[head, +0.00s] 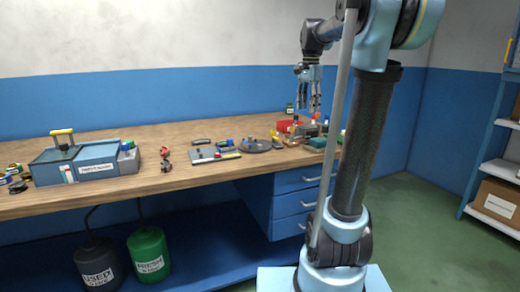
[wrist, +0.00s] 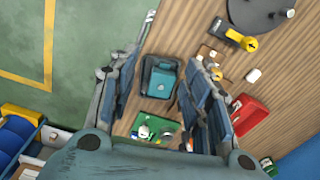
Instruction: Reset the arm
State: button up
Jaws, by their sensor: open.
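My gripper (head: 308,88) hangs from my arm above the right end of the wooden workbench (head: 120,199), fingers pointing down. Its fingers are open and apart, with nothing between them. In the wrist view my gripper (wrist: 165,100) looks down on the bench, and a dark case with a teal top (wrist: 161,77) shows in the gap between the fingers, on the bench below. A green tray (wrist: 155,128) with small items in it lies near that case. In the head view part of the bench's right end is hidden behind my arm.
A red bin (wrist: 247,114) and a yellow-handled tool (wrist: 234,35) lie near the gripper's side. A blue-grey parts washer (head: 85,163) stands at the bench's left. Used (head: 97,262) and fresh (head: 149,254) drums stand below. Shelves with boxes (head: 497,201) are at right; green floor is clear between.

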jog(key=s+f+n+t, duration=0.1)
jog(key=s+f+n, duration=1)
jog(key=s+f, duration=1.8)
jog(key=shift+s+f+n+t, duration=0.15)
jog(key=shift+f+n+t, duration=0.25)
jog(key=shift+f, duration=0.05)
jog(key=shift+w+f, duration=0.2)
jog(key=shift+w, duration=0.25)
